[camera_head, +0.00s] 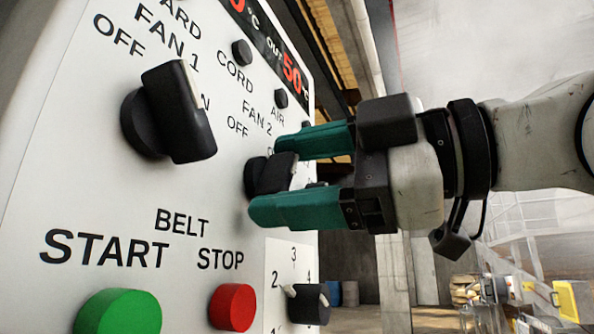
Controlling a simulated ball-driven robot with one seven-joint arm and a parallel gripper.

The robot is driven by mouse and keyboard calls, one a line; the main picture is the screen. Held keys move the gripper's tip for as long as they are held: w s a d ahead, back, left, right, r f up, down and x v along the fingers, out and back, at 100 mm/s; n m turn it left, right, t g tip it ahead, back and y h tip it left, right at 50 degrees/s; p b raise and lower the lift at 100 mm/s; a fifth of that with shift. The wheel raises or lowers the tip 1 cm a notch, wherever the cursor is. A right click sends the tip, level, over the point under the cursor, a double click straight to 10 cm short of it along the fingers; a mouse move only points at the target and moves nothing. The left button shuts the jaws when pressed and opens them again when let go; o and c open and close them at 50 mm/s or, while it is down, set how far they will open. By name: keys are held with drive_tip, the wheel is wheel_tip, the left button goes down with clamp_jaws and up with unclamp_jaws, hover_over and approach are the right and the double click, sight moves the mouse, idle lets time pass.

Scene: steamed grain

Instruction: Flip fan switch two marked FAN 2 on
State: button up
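The FAN 2 switch (268,176) is a black rotary knob on the white panel, below its "FAN 2" label. "OFF" is printed to its upper left, and the marking to its upper right is mostly covered by my gripper. My gripper (265,178) has teal fingers, one above and one below the knob, spread apart. The knob's handle shows between them; I cannot tell whether either finger touches it. The gripper's upper finger hides part of the knob's surroundings. The knob's exact pointing direction is hard to read.
The larger FAN 1 knob (170,112) is to the left. A green START button (118,312), a red STOP button (232,307) and a numbered selector knob (308,303) sit below. Two small black knobs are above. Open space lies right of the panel.

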drive_tip(key=c, duration=0.8)
drive_tip(key=shift+r+m+p, duration=0.1)
drive_tip(key=shift+m+p, duration=0.5)
drive_tip(key=shift+m, duration=0.7)
drive_tip(key=o, duration=1.1)
drive_tip(key=shift+c, duration=0.2)
drive_tip(key=v, duration=1)
drive_tip(key=shift+d, duration=0.4)
drive_tip(key=shift+s, duration=0.1)
